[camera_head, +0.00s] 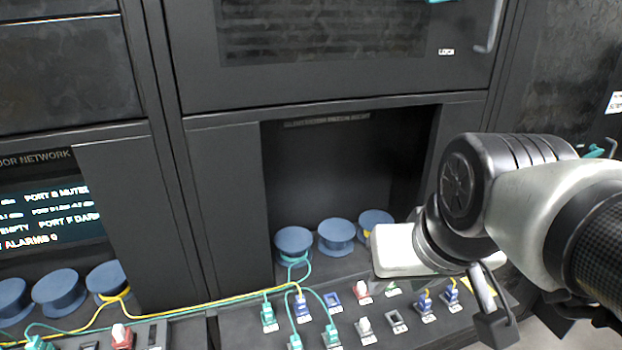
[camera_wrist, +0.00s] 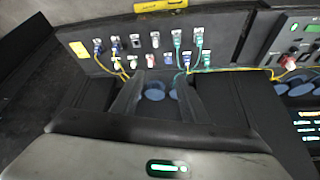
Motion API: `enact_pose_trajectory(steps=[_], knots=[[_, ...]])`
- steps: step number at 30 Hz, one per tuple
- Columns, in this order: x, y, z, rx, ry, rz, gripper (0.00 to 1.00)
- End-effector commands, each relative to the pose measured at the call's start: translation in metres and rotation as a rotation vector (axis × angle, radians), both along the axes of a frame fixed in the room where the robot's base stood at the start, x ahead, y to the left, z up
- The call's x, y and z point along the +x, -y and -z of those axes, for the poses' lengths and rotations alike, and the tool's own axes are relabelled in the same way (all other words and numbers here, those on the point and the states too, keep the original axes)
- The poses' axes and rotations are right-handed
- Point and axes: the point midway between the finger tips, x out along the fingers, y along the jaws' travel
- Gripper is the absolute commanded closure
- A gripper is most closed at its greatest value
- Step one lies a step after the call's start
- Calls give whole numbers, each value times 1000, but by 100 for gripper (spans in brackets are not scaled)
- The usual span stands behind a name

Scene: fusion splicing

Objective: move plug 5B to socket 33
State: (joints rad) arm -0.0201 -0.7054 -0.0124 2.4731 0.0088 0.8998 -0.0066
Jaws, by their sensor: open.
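The socket panel (camera_head: 385,338) stands in front of the dark bay, with several plugs in it. My gripper (camera_head: 493,322) is over the panel's right end, open and empty. In the wrist view my gripper (camera_wrist: 157,95) shows spread fingers, with the panel (camera_wrist: 115,50) beyond them.
Blue spools (camera_head: 337,236) stand in the bay behind the panel. Yellow and teal cables run left across the panel. Another unit with a display (camera_head: 45,215) and more spools (camera_head: 59,292) is at left.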

Motion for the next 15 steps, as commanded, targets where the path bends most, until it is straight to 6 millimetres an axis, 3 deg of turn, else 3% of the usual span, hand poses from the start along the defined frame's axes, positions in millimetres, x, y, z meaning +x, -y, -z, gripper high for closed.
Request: enact_pose_trajectory(steps=[5,8,11,15], knots=[[47,-22,13,50,-107,-65,59],[86,-41,32,69,-185,-105,59],[124,-62,60,69,-260,-142,59],[170,-92,113,34,-353,-186,59]])
